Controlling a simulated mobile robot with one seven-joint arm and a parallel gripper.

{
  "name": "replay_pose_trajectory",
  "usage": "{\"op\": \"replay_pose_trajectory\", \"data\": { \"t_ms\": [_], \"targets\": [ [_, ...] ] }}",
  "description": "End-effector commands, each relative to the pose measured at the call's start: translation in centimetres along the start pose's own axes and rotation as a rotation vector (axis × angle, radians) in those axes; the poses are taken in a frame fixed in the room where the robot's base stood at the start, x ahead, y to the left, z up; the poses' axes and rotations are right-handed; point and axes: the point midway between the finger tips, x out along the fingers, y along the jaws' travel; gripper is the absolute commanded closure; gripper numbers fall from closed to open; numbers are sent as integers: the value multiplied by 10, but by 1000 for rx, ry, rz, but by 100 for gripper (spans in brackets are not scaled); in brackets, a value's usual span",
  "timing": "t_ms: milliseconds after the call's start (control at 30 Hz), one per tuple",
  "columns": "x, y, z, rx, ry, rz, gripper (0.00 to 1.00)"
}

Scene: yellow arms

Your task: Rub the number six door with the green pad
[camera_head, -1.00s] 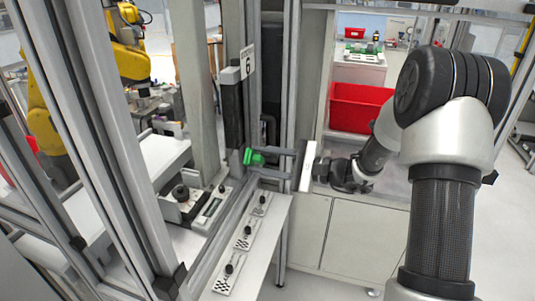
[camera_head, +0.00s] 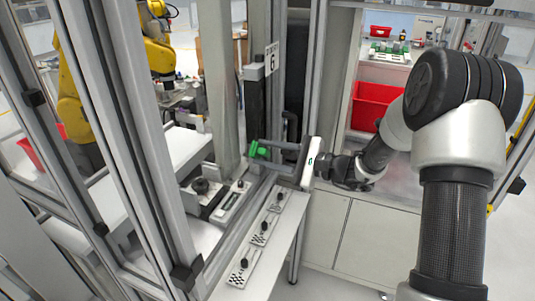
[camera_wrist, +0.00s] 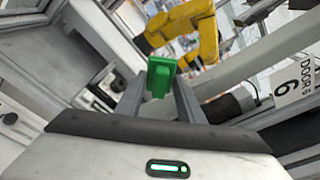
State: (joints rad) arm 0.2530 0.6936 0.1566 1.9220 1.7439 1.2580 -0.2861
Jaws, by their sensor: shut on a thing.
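The green pad (camera_head: 258,148) is held between the two grey fingers of my gripper (camera_head: 264,150), which reach to the left from its white body. In the wrist view the pad (camera_wrist: 161,77) is upright between the fingertips of my gripper (camera_wrist: 162,88). A white sign marked 6 (camera_head: 272,58) is on a post above and behind the pad. In the wrist view the sign reads DOOR 6 (camera_wrist: 296,82) and is at the right edge. The door panel itself is hard to make out. I cannot tell whether the pad touches it.
A narrow white shelf (camera_head: 250,262) with small black-knobbed plates lies below my gripper. Metal frame posts (camera_head: 150,140) stand at the left, with a yellow robot arm (camera_head: 75,90) beyond. A red bin (camera_head: 375,108) stands behind my arm.

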Motion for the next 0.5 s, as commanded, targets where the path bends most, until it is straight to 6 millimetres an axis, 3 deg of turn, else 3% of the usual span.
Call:
{"op": "replay_pose_trajectory", "data": {
  "t_ms": [500],
  "targets": [
    [6, 0, 1, 0, -1, 1, 83]
  ]
}}
